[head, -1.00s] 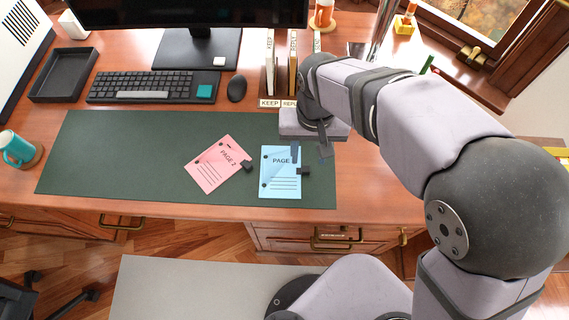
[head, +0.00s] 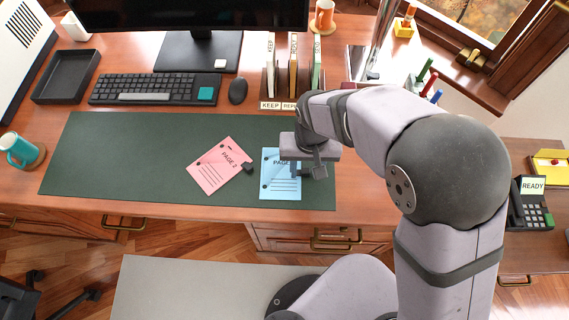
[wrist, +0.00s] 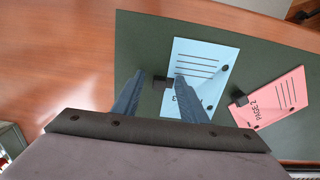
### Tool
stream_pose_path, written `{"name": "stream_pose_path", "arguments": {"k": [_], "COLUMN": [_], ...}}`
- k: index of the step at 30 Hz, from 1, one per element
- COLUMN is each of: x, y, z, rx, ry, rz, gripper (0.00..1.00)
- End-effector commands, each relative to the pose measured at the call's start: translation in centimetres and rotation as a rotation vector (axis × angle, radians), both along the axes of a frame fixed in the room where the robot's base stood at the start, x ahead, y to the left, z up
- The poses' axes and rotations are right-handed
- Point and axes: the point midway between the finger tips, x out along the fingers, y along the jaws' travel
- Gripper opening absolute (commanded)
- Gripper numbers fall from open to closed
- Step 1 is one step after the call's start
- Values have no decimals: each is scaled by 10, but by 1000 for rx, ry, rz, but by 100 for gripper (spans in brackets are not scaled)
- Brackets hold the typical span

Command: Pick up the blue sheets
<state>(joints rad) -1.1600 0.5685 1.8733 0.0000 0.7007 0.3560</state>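The blue sheets (head: 280,187) lie flat on the green desk mat (head: 110,160), partly hidden by my gripper in the head view. They also show in the wrist view (wrist: 208,58), with a black clip (wrist: 165,83) at one edge. My gripper (head: 307,172) is over the clip edge of the blue sheets. In the wrist view my gripper (wrist: 160,77) is open, its two fingers apart with the clip between their tips. I cannot tell whether the fingers touch the clip or the mat.
Pink sheets (head: 216,165) marked PAGE 2, with a black clip (head: 247,168), lie just left of the blue ones. A keyboard (head: 150,88), a mouse (head: 238,91) and a file sorter (head: 291,85) stand behind. The mat's left part is clear.

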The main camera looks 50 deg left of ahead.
Motion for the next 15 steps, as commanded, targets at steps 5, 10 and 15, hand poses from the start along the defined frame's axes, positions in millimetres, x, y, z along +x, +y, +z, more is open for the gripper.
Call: {"name": "stream_pose_path", "arguments": {"k": [5,10,15], "x": [0,0,0], "y": [0,0,0], "z": [0,0,0], "rx": [1,1,1], "ry": [-1,-1,-1], "rz": [0,0,0], "gripper": [39,0,0]}}
